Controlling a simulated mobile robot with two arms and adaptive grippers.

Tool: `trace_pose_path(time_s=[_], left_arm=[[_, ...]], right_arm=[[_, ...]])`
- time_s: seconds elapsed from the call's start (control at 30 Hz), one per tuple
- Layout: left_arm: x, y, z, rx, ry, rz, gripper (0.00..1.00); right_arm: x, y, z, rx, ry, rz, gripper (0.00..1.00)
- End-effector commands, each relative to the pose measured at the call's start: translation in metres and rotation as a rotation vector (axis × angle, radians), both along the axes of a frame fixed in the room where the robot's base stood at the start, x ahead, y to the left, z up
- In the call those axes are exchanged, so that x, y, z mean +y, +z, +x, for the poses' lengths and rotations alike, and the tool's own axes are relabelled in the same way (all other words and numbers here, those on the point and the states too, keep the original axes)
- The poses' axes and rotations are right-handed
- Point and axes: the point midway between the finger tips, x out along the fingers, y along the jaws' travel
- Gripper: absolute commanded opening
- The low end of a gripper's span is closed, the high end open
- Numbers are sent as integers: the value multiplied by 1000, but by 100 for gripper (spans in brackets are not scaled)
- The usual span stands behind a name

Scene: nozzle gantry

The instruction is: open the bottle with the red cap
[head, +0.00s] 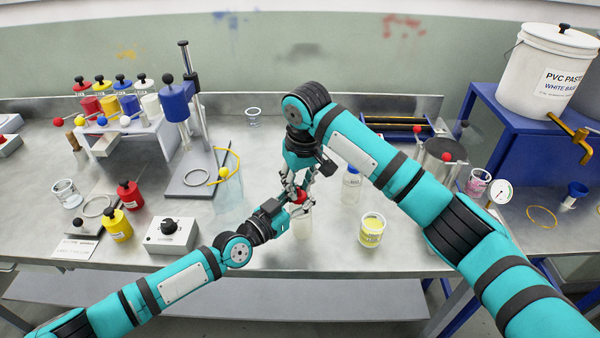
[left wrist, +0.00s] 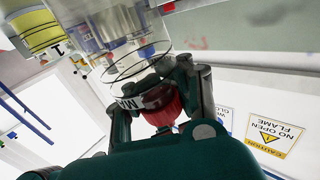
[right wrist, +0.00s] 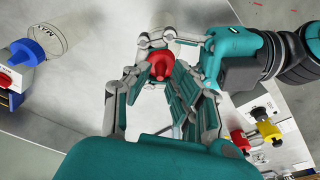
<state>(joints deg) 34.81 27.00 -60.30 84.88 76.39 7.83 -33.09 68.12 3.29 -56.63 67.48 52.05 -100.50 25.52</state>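The bottle (head: 302,228) stands upright near the front of the grey table, with its red cap (head: 299,196) on top. The cap also shows in the left wrist view (left wrist: 162,104) and the right wrist view (right wrist: 159,66). My left gripper (head: 294,207) reaches in from the left and appears shut on the bottle just below the cap. My right gripper (right wrist: 158,80) comes down from above; its fingers are spread on both sides of the cap, with a gap visible. The finger contacts on the bottle are partly hidden by the grippers.
A bottle with a blue cap (head: 351,186) and a yellow-filled beaker (head: 371,230) stand close on the right. A clear container (head: 229,190) and a black-knobbed control box (head: 171,234) are to the left. The front table edge is close.

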Motion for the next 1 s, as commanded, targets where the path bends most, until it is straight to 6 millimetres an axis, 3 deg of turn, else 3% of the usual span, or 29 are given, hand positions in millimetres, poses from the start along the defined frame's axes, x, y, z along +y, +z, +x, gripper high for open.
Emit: trace_pose_path(time_s=[0.03, 0.33, 0.5, 1.0], left_arm=[[0, -14, -4, 26, -6, 13, 0], [0, -14, -4, 26, -6, 13, 0], [0, -14, -4, 26, -6, 13, 0], [0, -14, -4, 26, -6, 13, 0]], right_arm=[[0, -3, 0, 0, 0, 0, 23], [0, -5, 1, 0, 0, 0, 23], [0, -5, 1, 0, 0, 0, 0], [0, -4, 1, 2, 23, 1, 0]])
